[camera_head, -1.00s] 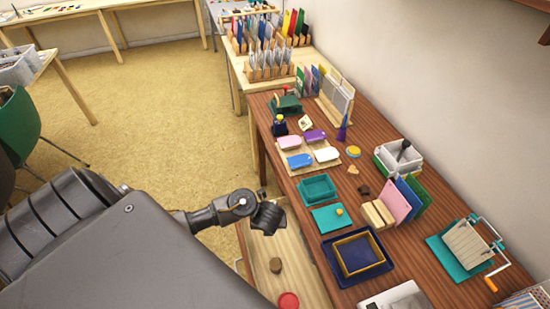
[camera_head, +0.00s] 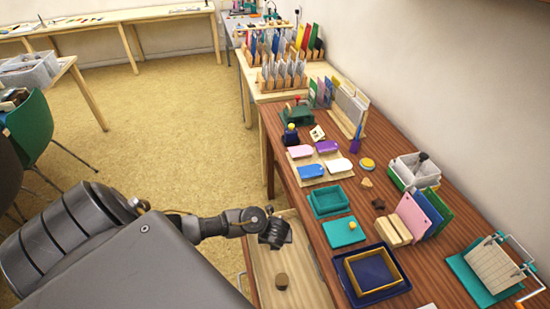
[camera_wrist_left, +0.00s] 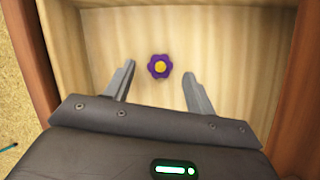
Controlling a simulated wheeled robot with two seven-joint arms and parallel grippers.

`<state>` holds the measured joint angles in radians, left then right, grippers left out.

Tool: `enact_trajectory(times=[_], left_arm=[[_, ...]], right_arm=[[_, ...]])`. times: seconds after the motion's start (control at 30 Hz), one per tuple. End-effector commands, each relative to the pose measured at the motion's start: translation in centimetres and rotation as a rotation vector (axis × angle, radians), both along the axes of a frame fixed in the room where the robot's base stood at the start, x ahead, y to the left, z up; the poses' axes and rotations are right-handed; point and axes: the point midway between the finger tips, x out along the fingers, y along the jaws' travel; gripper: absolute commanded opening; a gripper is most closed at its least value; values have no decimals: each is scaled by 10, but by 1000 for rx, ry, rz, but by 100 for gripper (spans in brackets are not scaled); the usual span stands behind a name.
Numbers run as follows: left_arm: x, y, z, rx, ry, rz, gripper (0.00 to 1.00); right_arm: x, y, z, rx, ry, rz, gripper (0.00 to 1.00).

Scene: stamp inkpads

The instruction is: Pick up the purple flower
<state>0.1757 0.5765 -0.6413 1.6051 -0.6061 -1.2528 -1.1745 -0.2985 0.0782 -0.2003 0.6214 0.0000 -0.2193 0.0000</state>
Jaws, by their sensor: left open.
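The purple flower (camera_wrist_left: 160,66) with a yellow centre lies on the pale wooden floor of an open drawer (camera_wrist_left: 235,45) in the left wrist view. My left gripper (camera_wrist_left: 158,72) is open and empty. In that view its two fingers point toward the flower, one on each side, with gaps between them and it. I cannot tell its exact height above the drawer floor. In the head view my left gripper (camera_head: 275,232) is over the open drawer (camera_head: 265,268), and the flower cannot be seen there. My right gripper is not in view.
Drawer walls surround the gripper area.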

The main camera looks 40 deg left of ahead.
Motion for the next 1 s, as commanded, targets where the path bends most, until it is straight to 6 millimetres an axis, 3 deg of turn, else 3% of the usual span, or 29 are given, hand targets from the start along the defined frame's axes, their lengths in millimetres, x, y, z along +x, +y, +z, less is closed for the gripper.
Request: enact_trajectory(times=[0.1,0.37,0.73,1.0], left_arm=[[3,3,-11,0,0,1,55],[4,3,-12,0,0,-1,55],[4,3,-12,0,0,0,8],[4,3,-12,-1,-1,0,7]], right_arm=[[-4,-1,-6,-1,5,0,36],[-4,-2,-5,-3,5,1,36],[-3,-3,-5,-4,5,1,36],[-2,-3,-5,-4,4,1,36]])
